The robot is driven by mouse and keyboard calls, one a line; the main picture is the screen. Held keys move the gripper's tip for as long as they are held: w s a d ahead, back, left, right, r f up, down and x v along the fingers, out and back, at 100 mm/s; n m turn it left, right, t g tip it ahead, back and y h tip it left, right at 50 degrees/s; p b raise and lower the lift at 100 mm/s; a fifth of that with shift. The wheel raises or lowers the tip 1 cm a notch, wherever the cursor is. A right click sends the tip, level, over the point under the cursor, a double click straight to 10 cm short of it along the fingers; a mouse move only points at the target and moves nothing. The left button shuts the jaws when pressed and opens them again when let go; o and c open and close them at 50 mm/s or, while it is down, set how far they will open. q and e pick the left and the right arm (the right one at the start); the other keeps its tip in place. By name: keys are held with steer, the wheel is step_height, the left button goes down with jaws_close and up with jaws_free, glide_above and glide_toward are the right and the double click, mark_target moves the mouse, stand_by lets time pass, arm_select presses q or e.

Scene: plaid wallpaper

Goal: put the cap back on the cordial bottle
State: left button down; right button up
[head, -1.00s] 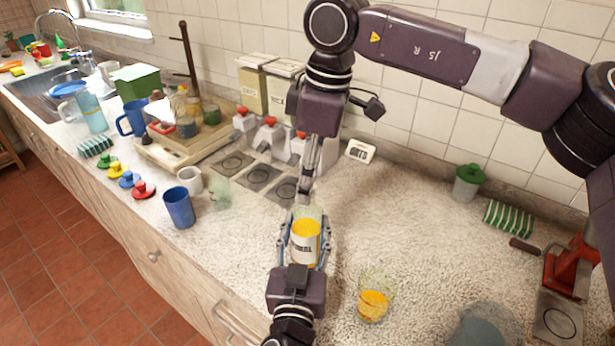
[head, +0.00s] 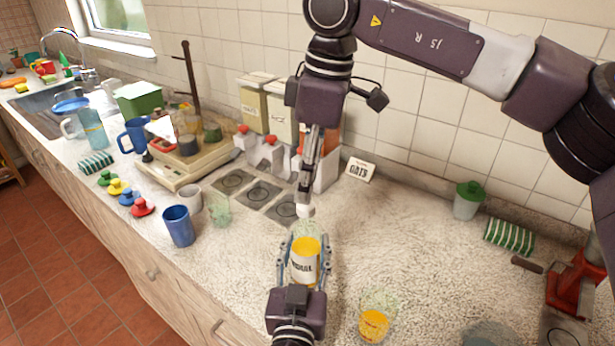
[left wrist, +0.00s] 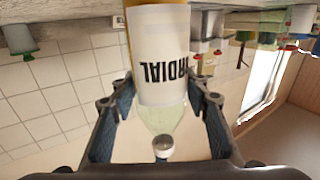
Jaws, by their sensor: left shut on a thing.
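The cordial bottle (head: 304,265) stands upright, with a white label, yellow-orange content and a clear neck. My left gripper (head: 304,258) is shut around its body. In the left wrist view the bottle (left wrist: 160,70) appears upside down between the fingers (left wrist: 158,105). My right gripper (head: 306,202) reaches down from above, its narrow fingers closed on the small white cap (head: 306,211). The cap is at the bottle's mouth in the head view. A whitish piece (left wrist: 163,146) shows at the neck's end in the left wrist view. Whether cap and neck touch, I cannot tell.
A glass with orange drink (head: 374,322) stands right of the bottle. A blue cup (head: 178,226), a white mug (head: 190,198) and a clear glass (head: 219,209) stand to the left. An oats sign (head: 360,170) is behind.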

steer(key=n, duration=0.4)
steer(key=shift+r, duration=0.15)
steer(key=n, duration=0.5)
steer(key=shift+r+n+h, duration=0.2)
steer(key=shift+n+h, duration=0.1)
steer(key=shift+n, duration=0.1)
steer(key=n, duration=0.5)
steer(key=shift+w+r, duration=0.1)
steer(key=shift+r, duration=0.15)
steer(key=n, duration=0.6)
steer(key=shift+a+r, duration=0.1)
steer(key=shift+r, duration=0.1)
steer(key=n, duration=0.5)
steer(key=shift+r+h, duration=0.2)
steer(key=shift+h, duration=0.1)
steer(key=n, duration=0.4)
steer(key=shift+r, duration=0.15)
steer(key=n, duration=0.5)
steer(key=shift+r, duration=0.25)
steer(key=n, duration=0.5)
steer(key=shift+r+h, duration=0.15)
steer(key=shift+h, duration=0.15)
